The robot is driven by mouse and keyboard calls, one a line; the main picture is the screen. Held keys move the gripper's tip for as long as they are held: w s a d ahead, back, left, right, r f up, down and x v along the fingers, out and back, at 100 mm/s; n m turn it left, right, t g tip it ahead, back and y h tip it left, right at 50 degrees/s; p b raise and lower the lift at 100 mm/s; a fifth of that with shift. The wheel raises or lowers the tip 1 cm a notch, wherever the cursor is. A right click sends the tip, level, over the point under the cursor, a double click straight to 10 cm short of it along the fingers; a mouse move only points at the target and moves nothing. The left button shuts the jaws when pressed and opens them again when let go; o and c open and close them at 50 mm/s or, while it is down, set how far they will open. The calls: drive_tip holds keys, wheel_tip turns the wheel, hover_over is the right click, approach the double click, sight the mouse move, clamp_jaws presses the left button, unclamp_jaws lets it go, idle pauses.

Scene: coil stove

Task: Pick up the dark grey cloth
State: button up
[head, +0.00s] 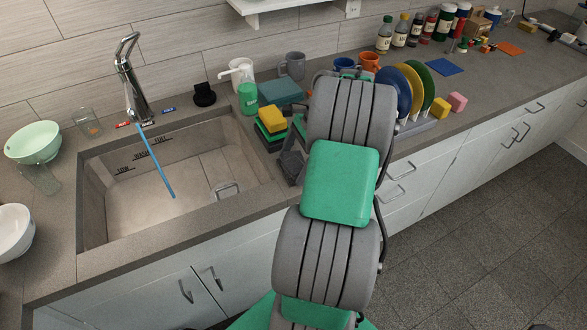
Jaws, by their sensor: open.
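My arm fills the middle of the head view and hides part of the counter. A small dark grey shape on the counter by the sink's right edge looks like the end of my gripper (291,166), low and partly behind the arm. Its jaws are open, though the fingers are too small to make out. I cannot tell the dark grey cloth apart from this shape; it may be under it or hidden behind my arm. I see nothing held.
The sink (130,205) is on the left, with a blue stick across it and a tall faucet (130,85). A yellow sponge (271,113) tops a stack just behind the gripper. Mugs stand behind; a plate rack (413,128) is to the right. Bottles line the back wall.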

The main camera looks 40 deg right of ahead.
drive_tip(key=shift+f, duration=0.1)
drive_tip(key=shift+c, duration=0.2)
drive_tip(key=c, duration=1.1)
drive_tip(key=shift+o, duration=0.2)
wheel_tip(320, 180, up, 3)
drive_tip(key=shift+w+f+p, duration=0.1)
drive_tip(key=shift+p, duration=0.2)
drive_tip(key=s+r, duration=0.1)
drive_tip(key=r, duration=0.1)
drive_tip(key=s+r, duration=0.2)
drive_tip(key=s+r+p, duration=0.1)
drive_tip(key=r, duration=0.1)
drive_tip(key=shift+s+a+r, duration=0.1)
drive_tip(key=shift+s+a, duration=0.1)
drive_tip(key=shift+s, duration=0.2)
drive_tip(key=s+a+r, duration=0.1)
drive_tip(key=s+r, duration=0.3)
drive_tip(key=s, duration=0.5)
drive_tip(key=shift+s+p, duration=0.15)
drive_tip(key=shift+p, duration=0.25)
